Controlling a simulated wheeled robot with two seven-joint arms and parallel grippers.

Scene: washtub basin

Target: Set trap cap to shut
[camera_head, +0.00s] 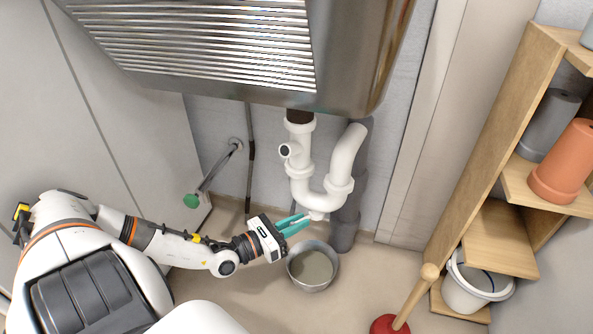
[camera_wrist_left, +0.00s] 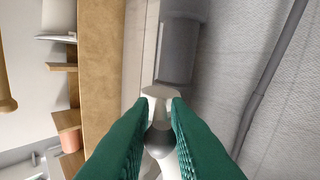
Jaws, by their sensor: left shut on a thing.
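The white trap pipe (camera_head: 301,160) hangs under the metal basin as a U-bend. The trap cap (camera_head: 318,215) is a small white piece at the bottom of the bend. My left gripper (camera_head: 303,220) reaches in from the left with green fingers, its tips at the cap. In the left wrist view my fingers (camera_wrist_left: 160,110) are closed around the pale cap (camera_wrist_left: 160,93), with a grey rounded part between them. The fingers hide part of the cap, so I cannot tell how far it is turned. My right gripper is not in view.
A grey bowl (camera_head: 313,267) with murky contents stands on the floor below the trap. The basin (camera_head: 352,55) overhangs from above. A plunger (camera_head: 390,324), white bucket (camera_head: 470,293) and wooden shelf (camera_head: 489,150) are at the right.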

